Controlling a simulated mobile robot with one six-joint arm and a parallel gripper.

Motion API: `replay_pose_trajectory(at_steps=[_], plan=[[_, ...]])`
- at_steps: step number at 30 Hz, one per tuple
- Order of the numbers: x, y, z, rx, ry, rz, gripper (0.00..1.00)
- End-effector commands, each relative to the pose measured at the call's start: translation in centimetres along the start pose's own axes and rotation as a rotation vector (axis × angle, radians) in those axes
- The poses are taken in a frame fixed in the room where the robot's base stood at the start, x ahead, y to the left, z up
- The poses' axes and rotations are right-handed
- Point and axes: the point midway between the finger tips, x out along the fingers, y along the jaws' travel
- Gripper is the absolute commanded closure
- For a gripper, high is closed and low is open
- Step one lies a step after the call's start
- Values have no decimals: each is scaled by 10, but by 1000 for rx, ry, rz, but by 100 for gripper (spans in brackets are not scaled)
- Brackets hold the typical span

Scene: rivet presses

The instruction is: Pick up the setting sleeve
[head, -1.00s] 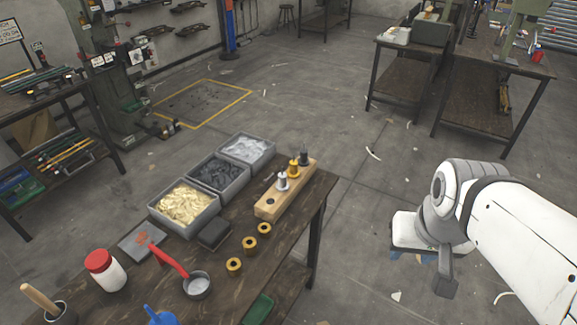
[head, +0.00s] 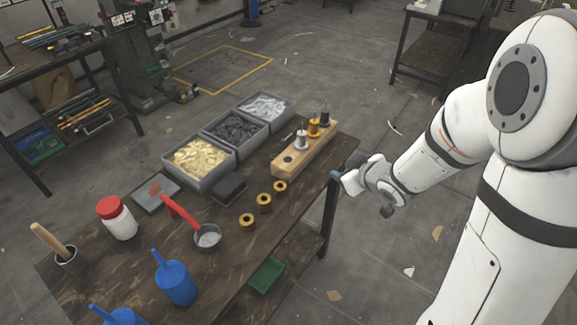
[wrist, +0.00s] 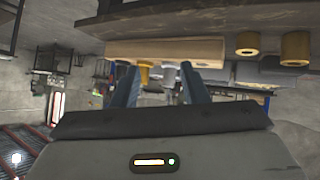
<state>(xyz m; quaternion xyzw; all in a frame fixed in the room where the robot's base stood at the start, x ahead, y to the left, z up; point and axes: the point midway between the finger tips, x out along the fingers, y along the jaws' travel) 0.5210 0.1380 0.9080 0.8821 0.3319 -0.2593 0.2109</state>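No piece is marked as the setting sleeve, so I cannot tell which one it is. A wooden block (head: 308,155) on the bench holds a silver piece (head: 301,142), a yellow piece (head: 313,129) and a dark piece (head: 325,118), with one empty hole at its near end. Three brass rings (head: 263,203) stand in a row in front of it. My gripper (head: 338,176) is beside the bench's right edge, apart from the block. In the upside-down wrist view, my gripper (wrist: 157,72) has its blue fingers spread and empty, with the wooden block (wrist: 165,50) beyond them.
Open floor lies right of the bench.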

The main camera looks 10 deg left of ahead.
Motion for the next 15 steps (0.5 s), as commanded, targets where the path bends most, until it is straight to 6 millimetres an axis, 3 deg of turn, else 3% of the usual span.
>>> replay_pose_trajectory(at_steps=[1,6,9,15], plan=[[21,-22,8,-17,49,-81,60],[47,-82,10,-36,211,-311,60],[50,-102,10,-31,265,-395,60],[60,-119,6,-24,299,-447,60]])
